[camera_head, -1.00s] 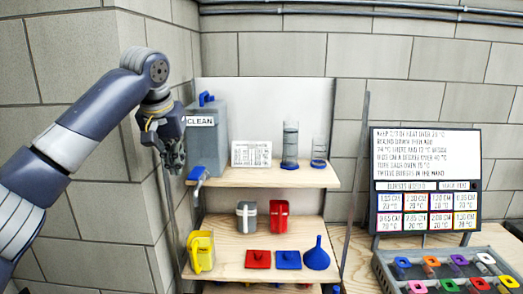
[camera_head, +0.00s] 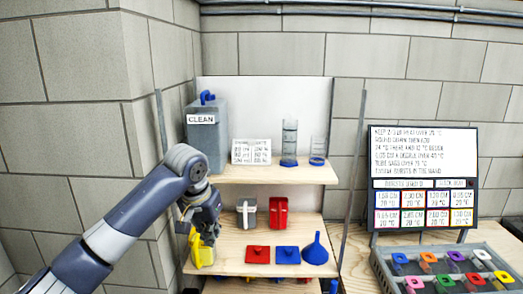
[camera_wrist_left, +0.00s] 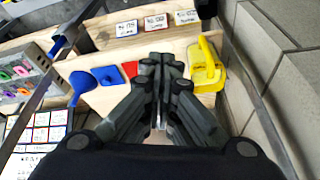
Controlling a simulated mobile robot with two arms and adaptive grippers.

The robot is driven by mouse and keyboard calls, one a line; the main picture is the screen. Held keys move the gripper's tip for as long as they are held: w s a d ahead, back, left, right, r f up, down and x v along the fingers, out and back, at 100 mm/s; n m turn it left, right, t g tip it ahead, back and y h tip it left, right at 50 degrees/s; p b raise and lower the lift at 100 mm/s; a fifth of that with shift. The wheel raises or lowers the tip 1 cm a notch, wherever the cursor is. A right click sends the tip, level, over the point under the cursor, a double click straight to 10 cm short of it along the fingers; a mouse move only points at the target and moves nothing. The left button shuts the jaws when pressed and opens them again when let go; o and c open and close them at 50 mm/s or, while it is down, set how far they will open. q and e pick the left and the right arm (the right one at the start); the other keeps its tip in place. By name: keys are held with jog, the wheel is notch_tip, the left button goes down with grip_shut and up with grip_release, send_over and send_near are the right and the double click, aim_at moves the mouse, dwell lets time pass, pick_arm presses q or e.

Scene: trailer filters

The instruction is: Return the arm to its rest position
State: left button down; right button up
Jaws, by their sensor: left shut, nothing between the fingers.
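My left arm comes in from the lower left in the head view. Its gripper (camera_head: 204,226) hangs in front of the shelf, over the yellow jug (camera_head: 200,254), and hides part of it. In the left wrist view the gripper's fingers (camera_wrist_left: 160,65) are together with nothing between them. There the yellow jug (camera_wrist_left: 207,68) stands just right of the fingers, apart from them in the picture. My right gripper shows in neither view.
A grey CLEAN container (camera_head: 205,145) stands on the upper shelf (camera_head: 280,173). The lower shelf holds a blue funnel (camera_head: 315,252), a red lid (camera_head: 257,255) and a blue lid (camera_head: 288,255). A sign board (camera_head: 424,175) and a rack (camera_head: 440,270) of coloured-handled items are at right.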

pick_arm(q)
jog(key=s+d+f+m+h, duration=0.1)
jog(key=s+d+f, duration=0.2)
jog(key=s+f, duration=0.7)
jog(key=s+d+f+h, duration=0.1)
jog(key=s+d+f, duration=0.1)
jog(key=s+f, duration=0.75)
jog(key=s+a+f+n+y, duration=0.1)
jog(key=s+a+f, duration=0.2)
jog(key=s+a, duration=0.55)
jog(key=s+a+f+n+y, duration=0.2)
jog(key=s+a+f, duration=0.25)
jog(key=s, duration=0.65)
notch_tip(320, 180, down, 32)
jog(key=g+b, duration=0.1)
jog(key=b, duration=0.7)
jog(key=s+a+f+g+b, duration=0.1)
jog(key=s+f+b, duration=0.2)
jog(key=s+f, duration=0.6)
jog(key=s+a+f+b, duration=0.2)
jog(key=s+f, duration=0.7)
jog(key=f, duration=0.6)
jog(key=shift+f+m+g+b, duration=0.25)
jog(key=shift+m+g+b, duration=0.15)
jog(key=shift+b, duration=0.35)
